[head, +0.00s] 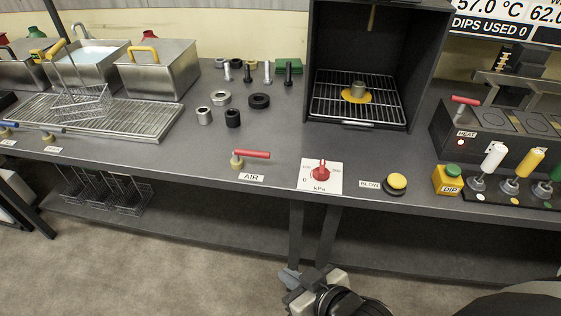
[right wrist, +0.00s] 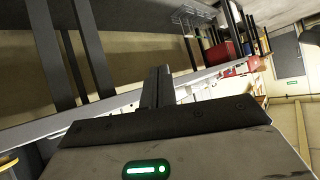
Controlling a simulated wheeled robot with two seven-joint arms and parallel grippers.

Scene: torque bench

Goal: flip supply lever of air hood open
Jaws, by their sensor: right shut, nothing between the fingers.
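The supply lever (head: 252,154) has a red handle on a brass-coloured valve body and sits behind the AIR label (head: 251,177) near the bench's front edge. Its handle points to the right, roughly along the bench edge. The air hood (head: 376,60) is a dark open-fronted box at the back, with a wire rack and a yellow disc inside. My right gripper (head: 289,277) is low in front of the bench, well below and apart from the lever. It is shut and empty; its fingers also show in the right wrist view (right wrist: 158,88). My left gripper is not in view.
A red kPa knob (head: 322,171) and a yellow BLOW button (head: 396,183) stand right of the lever. Nuts, rings and bolts (head: 232,117) lie behind it. Another red lever (head: 465,100) is by HEAT. The bench's front edge (head: 190,172) lies between my gripper and the lever.

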